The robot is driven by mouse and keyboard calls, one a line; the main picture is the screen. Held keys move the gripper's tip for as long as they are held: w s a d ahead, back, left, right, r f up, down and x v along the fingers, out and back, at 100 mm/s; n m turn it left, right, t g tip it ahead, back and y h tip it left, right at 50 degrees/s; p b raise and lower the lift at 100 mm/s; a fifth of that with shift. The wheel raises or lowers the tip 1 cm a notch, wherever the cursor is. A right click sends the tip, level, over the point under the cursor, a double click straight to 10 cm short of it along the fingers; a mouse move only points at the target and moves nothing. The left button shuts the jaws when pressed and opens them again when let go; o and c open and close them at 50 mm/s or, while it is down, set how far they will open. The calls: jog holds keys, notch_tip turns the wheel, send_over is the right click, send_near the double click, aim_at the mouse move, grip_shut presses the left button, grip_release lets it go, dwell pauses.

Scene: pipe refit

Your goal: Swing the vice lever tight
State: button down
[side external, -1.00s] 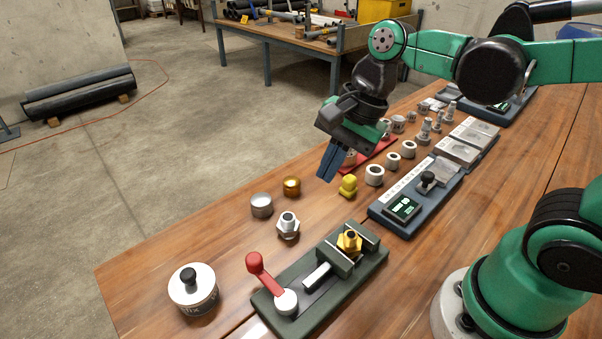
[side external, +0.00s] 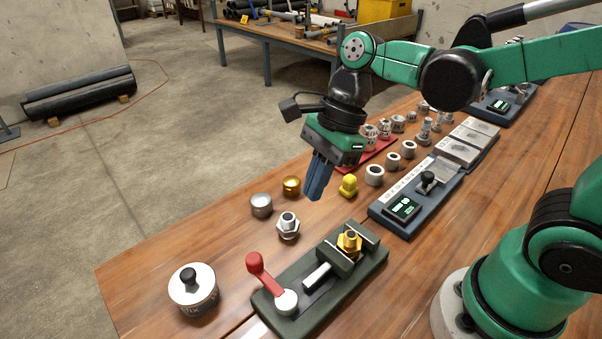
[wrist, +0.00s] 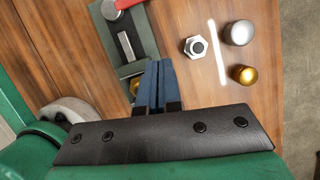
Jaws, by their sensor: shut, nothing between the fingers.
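The vice (side external: 330,278) is a dark green block on the bench, with a brass hex fitting (side external: 349,243) between its jaws. Its red lever (side external: 266,275) rises from a pale round pivot at the near-left end and leans up and left. In the wrist view the vice (wrist: 143,42) is at top centre, with part of the red lever (wrist: 127,4) at the top edge. My gripper (side external: 314,196) points down, shut and empty, above the bench behind the vice and apart from the lever. Its blue fingers (wrist: 159,64) are together in the wrist view and hide part of the vice.
Behind the vice stand a steel hex fitting (side external: 288,226), a grey cap (side external: 261,205), a brass cap (side external: 291,186) and a yellow fitting (side external: 348,186). A white round tin (side external: 193,289) is at the left. A blue gauge base (side external: 415,196) lies to the right. Bare bench lies between tin and lever.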

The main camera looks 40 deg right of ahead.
aim_at(270, 281)
jog(key=x, duration=0.7)
jog(key=shift+a+f, duration=0.1)
jog(key=shift+f, duration=0.25)
jog(key=a, duration=0.3)
jog(key=shift+w+f, duration=0.25)
jog(key=shift+a, duration=0.55)
